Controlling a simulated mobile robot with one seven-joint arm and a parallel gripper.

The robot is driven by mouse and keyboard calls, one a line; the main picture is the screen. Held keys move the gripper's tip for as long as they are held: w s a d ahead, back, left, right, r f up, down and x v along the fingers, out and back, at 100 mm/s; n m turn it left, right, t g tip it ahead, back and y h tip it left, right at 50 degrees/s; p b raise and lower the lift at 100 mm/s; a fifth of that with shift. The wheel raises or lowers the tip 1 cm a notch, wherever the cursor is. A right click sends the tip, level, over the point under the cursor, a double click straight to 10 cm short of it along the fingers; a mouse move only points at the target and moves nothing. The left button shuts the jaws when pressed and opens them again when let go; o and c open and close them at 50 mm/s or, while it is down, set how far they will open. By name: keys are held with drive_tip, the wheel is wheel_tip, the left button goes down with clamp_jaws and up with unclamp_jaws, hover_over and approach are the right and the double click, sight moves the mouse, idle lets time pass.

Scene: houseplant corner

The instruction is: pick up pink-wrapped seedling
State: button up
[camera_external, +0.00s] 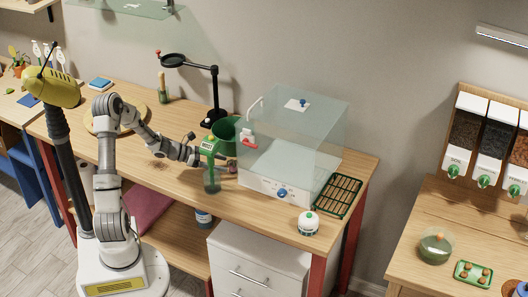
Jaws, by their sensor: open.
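My gripper (196,150) is open at the end of my arm, low over the middle of the wooden workbench (245,205). It is beside a green device with a pale display (209,146); I cannot tell whether they touch. I cannot clearly make out a pink-wrapped seedling. A small pinkish-red item (232,166) shows just right of my gripper, by the clear-walled box, but it is too small to identify.
A clear-walled box on a white base (270,187) stands right of my gripper, with a green rack (338,195) beside it. A green pot (224,134) and magnifier lamp (214,95) stand behind.

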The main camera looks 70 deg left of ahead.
sight(233, 167)
drive_tip(key=shift+b+x, duration=0.65)
drive_tip(key=shift+x, duration=2.1)
drive_tip(key=shift+s+d, duration=0.1)
drive_tip(key=shift+d, duration=0.05)
drive_tip(key=shift+c, duration=0.4)
clamp_jaws()
